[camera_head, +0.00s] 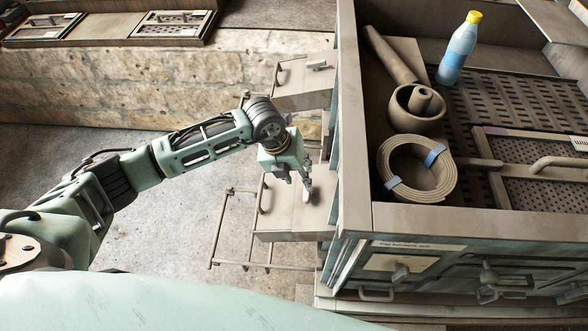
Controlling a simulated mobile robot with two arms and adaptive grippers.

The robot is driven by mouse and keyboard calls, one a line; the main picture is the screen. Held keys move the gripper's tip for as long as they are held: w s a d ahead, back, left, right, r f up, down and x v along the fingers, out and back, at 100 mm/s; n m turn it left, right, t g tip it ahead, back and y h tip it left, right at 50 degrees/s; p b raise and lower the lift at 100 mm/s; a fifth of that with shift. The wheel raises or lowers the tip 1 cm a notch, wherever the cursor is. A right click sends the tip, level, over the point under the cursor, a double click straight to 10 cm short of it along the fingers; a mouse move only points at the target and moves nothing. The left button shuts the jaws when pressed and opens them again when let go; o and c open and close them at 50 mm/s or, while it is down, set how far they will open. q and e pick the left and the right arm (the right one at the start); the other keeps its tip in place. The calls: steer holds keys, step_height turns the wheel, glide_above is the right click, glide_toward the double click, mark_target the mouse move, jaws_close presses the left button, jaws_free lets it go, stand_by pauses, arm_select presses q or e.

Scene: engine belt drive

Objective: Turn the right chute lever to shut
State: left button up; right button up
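Two pale chutes stick out from the left side of the cabinet. The far chute (300,92) has a small lever (317,65) on its top. The near chute (285,222) lies under my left gripper (306,188). A small pale fitting, perhaps its lever (312,217), shows just below the fingertips. I cannot tell whether the fingers touch it, or whether they are open or shut. The pictures do not make clear which chute is the right one. My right gripper is out of view.
The cabinet (345,140) fills the right side. On it are a blue bottle (459,48), a mortar (417,110) and a coiled strap (391,162). A thin rail frame (224,228) stands left of the near chute. Bare floor (165,235) lies to the left.

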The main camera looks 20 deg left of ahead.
arm_select(q)
steer(key=shift+v, duration=1.5)
